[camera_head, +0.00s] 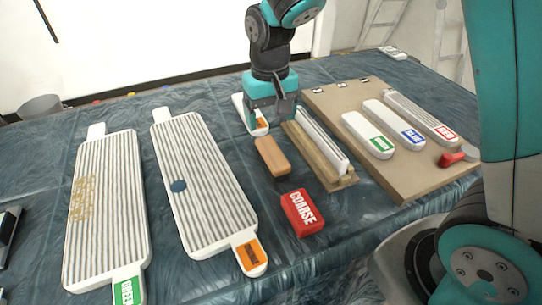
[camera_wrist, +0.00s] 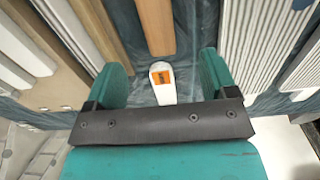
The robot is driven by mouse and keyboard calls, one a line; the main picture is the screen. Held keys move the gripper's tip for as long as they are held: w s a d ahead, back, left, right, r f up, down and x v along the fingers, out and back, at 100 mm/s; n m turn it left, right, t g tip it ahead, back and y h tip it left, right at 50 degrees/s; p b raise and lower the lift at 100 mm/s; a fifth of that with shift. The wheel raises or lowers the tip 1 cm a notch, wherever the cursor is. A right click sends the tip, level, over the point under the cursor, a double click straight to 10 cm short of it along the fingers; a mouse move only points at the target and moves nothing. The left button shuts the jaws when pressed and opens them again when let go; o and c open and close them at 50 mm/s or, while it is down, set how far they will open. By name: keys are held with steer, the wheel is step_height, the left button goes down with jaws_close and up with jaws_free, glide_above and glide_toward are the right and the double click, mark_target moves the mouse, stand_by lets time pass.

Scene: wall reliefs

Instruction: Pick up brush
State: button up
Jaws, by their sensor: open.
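My gripper (camera_head: 271,112) is open and points down over the far middle of the covered table; in the wrist view its two teal fingers (camera_wrist: 161,78) are spread apart. A narrow white piece with an orange label (camera_head: 261,124) lies beneath it and is partly hidden by it. In the wrist view this white piece (camera_wrist: 161,92) shows between the fingers, with gaps on both sides. A tan wooden block (camera_head: 272,157), perhaps the brush, lies just nearer the camera and also shows in the wrist view (camera_wrist: 155,25). No bristles are visible, so I cannot tell which is the brush.
Two ribbed white boards (camera_head: 103,215) (camera_head: 203,190) lie to the left. A red COARSE block (camera_head: 302,213) lies in front. A wooden rail (camera_head: 311,152) and a tan board (camera_head: 405,180) with several labelled white pieces and a red-handled tool (camera_head: 452,158) lie to the right.

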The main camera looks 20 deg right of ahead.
mark_target(272, 151)
step_height(272, 151, down, 7)
steer(key=shift+f, duration=0.1)
steer(key=shift+d+f, duration=0.15)
steer(key=shift+f, duration=1.2)
steer(key=shift+d+f, duration=0.1)
steer(key=shift+f, duration=1.2)
steer(key=c, duration=1)
steer(key=shift+c, duration=0.2)
steer(key=shift+r, duration=0.1)
step_height(272, 151, up, 20)
steer(key=p, duration=0.1)
steer(key=o, duration=0.4)
steer(key=shift+a, duration=0.1)
steer(key=shift+c, duration=1.4)
